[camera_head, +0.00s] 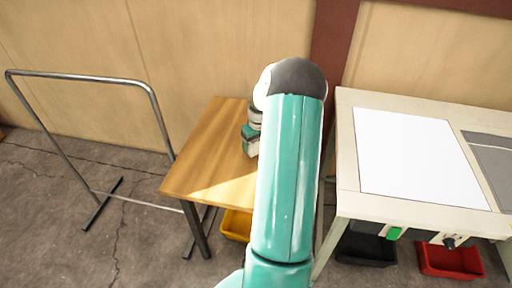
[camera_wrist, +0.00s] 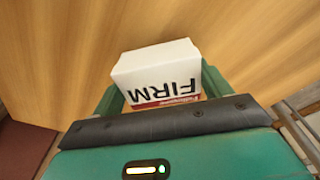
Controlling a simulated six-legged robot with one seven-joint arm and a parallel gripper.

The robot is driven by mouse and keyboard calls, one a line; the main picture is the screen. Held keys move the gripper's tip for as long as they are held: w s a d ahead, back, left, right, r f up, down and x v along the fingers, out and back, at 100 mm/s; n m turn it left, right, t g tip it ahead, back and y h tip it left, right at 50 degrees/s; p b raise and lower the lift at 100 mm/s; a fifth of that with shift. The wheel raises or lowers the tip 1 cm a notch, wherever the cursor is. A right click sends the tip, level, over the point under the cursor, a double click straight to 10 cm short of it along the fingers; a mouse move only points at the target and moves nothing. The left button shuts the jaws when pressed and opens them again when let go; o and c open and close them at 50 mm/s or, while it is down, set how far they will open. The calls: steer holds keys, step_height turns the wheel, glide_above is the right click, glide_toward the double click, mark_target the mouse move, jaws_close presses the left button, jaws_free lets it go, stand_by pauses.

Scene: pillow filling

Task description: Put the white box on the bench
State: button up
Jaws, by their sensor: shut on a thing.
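The white box (camera_wrist: 156,60), printed with "FIRM" and a red strip, shows upside down in the wrist view. My gripper (camera_wrist: 163,88) is shut on it, with a green finger at each side. In the head view my wrist (camera_head: 251,138) shows over the small wooden table (camera_head: 215,145), mostly behind my arm. The box is not clearly visible there. A cream workbench (camera_head: 345,150) with a white sheet on top stands to the right. I cannot tell whether the box touches a surface.
A grey metal frame (camera_head: 82,76) stands on the floor at left. A yellow bin (camera_head: 236,224) is under the wooden table. A black bin (camera_head: 366,250) and a red bin (camera_head: 450,262) are under the workbench. The white sheet (camera_head: 415,150) has nothing on it.

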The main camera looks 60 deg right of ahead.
steer(key=shift+f, duration=1.1)
steer(key=shift+f, duration=0.15)
steer(key=o, duration=1)
